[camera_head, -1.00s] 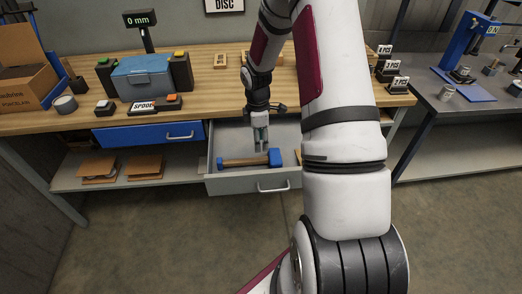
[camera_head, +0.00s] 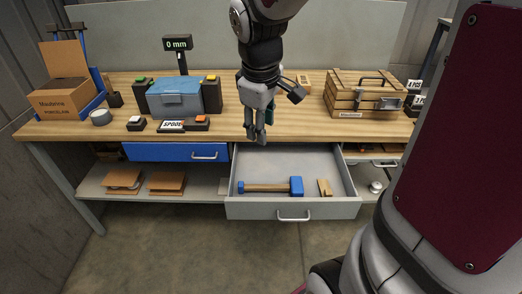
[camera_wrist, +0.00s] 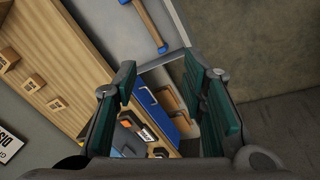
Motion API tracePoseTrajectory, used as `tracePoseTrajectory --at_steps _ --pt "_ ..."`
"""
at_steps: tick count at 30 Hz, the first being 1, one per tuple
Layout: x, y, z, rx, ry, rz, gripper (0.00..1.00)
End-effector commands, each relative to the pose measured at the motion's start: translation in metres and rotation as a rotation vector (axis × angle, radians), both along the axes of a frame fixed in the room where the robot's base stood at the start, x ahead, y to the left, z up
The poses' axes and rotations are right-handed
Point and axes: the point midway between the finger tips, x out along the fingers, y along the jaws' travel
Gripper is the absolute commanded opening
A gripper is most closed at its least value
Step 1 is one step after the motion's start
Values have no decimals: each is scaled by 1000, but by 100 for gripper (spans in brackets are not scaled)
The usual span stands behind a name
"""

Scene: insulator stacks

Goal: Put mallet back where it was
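The mallet (camera_head: 270,187) has a blue head and a wooden handle with a blue end. It lies flat in the open grey drawer (camera_head: 292,209), handle to the left and head to the right. Part of the mallet (camera_wrist: 152,24) shows at the top of the wrist view, outside the fingers. My gripper (camera_head: 257,138) hangs above the back left of the drawer, near the worktop's front edge, apart from the mallet. In the wrist view its green-padded fingers (camera_wrist: 168,92) stand wide apart with nothing between them.
A small wooden piece (camera_head: 325,188) lies right of the mallet in the drawer. The blue drawer (camera_head: 177,152) beside it is shut. The worktop (camera_head: 312,125) carries a blue box (camera_head: 175,97), a wooden crate (camera_head: 365,95) and push buttons. Wooden pieces (camera_head: 166,182) lie on the lower shelf.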

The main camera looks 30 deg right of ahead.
Motion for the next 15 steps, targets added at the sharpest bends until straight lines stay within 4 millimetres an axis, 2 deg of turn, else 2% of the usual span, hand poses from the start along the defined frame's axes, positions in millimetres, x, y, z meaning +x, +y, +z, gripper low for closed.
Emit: tracePoseTrajectory --at_steps 1,6,12,15 --pt "-13 12 15 7 -38 -32 38" --pt "-58 48 46 76 -142 -168 38" --pt "-111 80 64 192 -242 -304 38" --pt "-129 90 66 243 -270 -350 38"
